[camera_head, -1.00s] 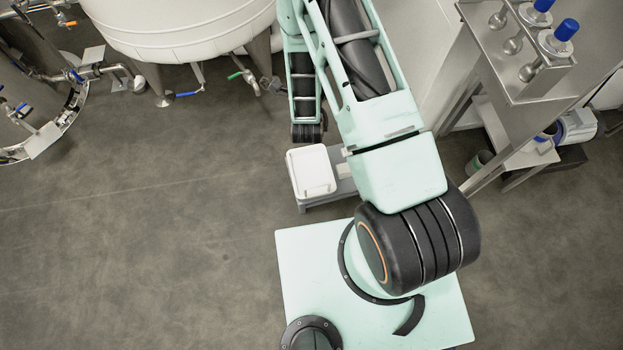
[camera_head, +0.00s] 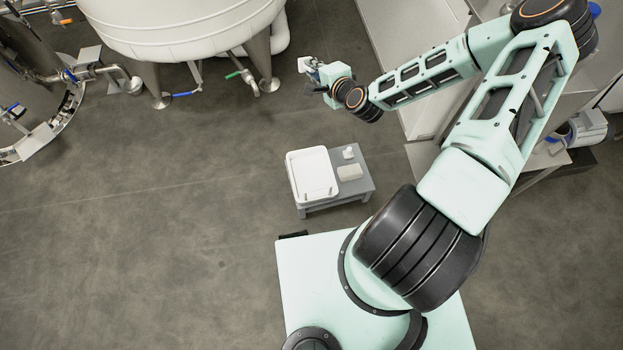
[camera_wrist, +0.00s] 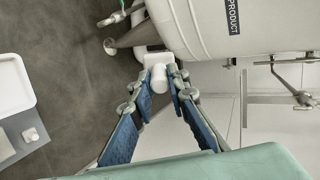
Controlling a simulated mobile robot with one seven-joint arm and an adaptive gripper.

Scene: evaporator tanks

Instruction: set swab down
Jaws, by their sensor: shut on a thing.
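The swab (camera_wrist: 158,80) shows in the wrist view as a small white piece between the fingertips, with a wider white part beyond it. My gripper (camera_wrist: 160,88) is shut on it, its blue-padded fingers closing from both sides. In the head view the swab (camera_head: 304,65) is a small pale shape at the tip of my gripper (camera_head: 312,72). The gripper is in the air in front of the big white tank, well up the picture from the small grey bench (camera_head: 352,190).
The bench bears a white tray (camera_head: 331,182), a pale block (camera_head: 349,172) and a small white piece (camera_head: 347,153). The white tank (camera_head: 185,25) stands on legs with valves. A steel stand (camera_head: 425,158) is at the right.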

